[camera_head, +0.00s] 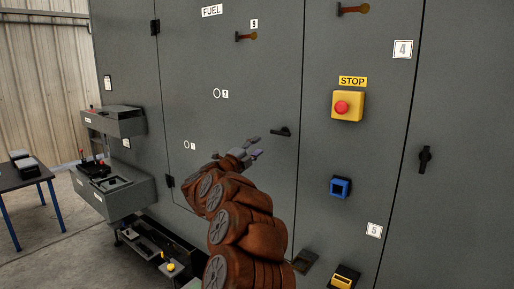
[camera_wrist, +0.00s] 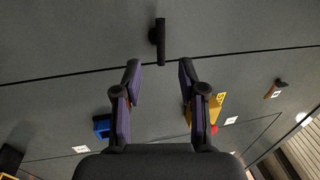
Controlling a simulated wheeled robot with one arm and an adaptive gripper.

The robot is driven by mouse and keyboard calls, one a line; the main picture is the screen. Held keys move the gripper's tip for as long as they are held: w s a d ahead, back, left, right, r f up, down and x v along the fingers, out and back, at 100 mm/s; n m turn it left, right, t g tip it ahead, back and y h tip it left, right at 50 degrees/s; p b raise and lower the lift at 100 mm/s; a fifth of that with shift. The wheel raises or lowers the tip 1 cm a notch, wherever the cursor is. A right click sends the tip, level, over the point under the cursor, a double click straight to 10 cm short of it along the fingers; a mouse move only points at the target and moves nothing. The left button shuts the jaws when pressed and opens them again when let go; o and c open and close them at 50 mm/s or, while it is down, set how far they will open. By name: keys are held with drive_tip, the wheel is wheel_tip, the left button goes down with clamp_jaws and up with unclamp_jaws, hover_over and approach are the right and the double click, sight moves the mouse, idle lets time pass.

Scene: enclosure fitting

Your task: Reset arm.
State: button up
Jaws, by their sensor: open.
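My gripper (camera_head: 255,148) is in front of the grey cabinet door marked FUEL, on my brown arm. In the wrist view, my gripper (camera_wrist: 159,68) has its two fingers spread apart with nothing between the tips. A black door handle (camera_head: 281,131) is just right of and above the gripper in the head view. The same handle (camera_wrist: 160,40) shows beyond the fingertips in the wrist view, apart from them. The door looks closed.
Right of the door are a yellow stop box (camera_head: 348,106) with a red button, a blue box (camera_head: 340,187) and another black handle (camera_head: 424,160). Grey drawer units (camera_head: 112,195) jut out at the left. A table (camera_head: 22,178) stands far left.

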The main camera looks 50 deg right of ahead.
idle(0.4)
